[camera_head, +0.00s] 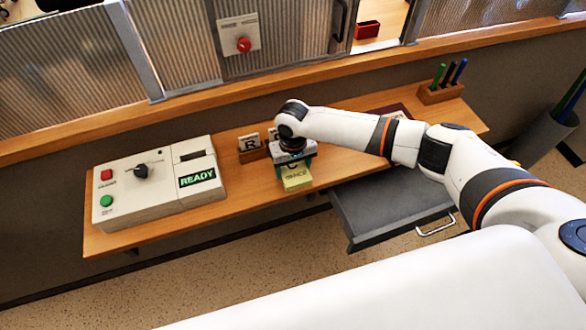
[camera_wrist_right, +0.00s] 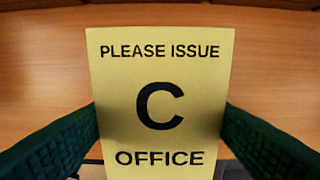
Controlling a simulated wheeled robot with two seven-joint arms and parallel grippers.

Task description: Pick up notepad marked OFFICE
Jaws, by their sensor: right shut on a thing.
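The yellow notepad (camera_wrist_right: 160,72) fills the middle of the right wrist view. It reads "PLEASE ISSUE", a large "C" and "OFFICE". In the head view the notepad (camera_head: 297,180) shows just below my right gripper (camera_head: 293,162), over the front part of the wooden shelf (camera_head: 238,196). In the right wrist view the dark green fingers of my right gripper (camera_wrist_right: 160,125) are at both side edges of the notepad, shut on it. I cannot tell whether the notepad touches the shelf. My left gripper is not in view.
A control box (camera_head: 160,205) with a lit "READY" display stands at left on the shelf. A small holder with a card marked R (camera_head: 249,142) is behind my gripper. A grey drawer (camera_head: 395,203) hangs open at right. A pen holder (camera_head: 440,95) stands at the far right.

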